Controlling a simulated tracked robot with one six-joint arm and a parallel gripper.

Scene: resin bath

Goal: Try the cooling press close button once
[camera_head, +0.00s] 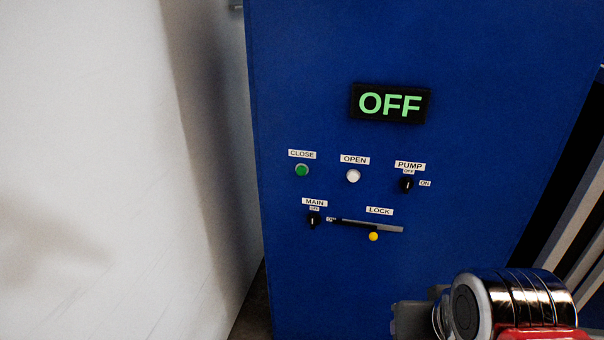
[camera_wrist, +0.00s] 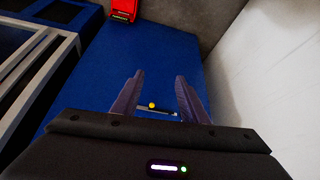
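The green CLOSE button (camera_head: 302,170) is at the upper left of the controls on the blue press panel (camera_head: 450,50). The white OPEN button (camera_head: 353,176) is to its right. The display (camera_head: 390,103) reads OFF in green. The MAIN knob (camera_head: 313,220) is below CLOSE and appears to point up to OFF. My gripper (camera_wrist: 159,76) is open and empty in the wrist view. The LOCK slider's yellow knob shows between its fingers, further off (camera_wrist: 152,105). I cannot make out the CLOSE button in the wrist view.
The PUMP knob (camera_head: 407,185) is right of OPEN and appears turned to OFF. The LOCK slider (camera_head: 374,236) is below it. A white wall (camera_head: 110,150) stands left of the panel. Pale frame bars (camera_head: 570,245) are at the right. A red object (camera_wrist: 124,10) shows at the wrist view's top.

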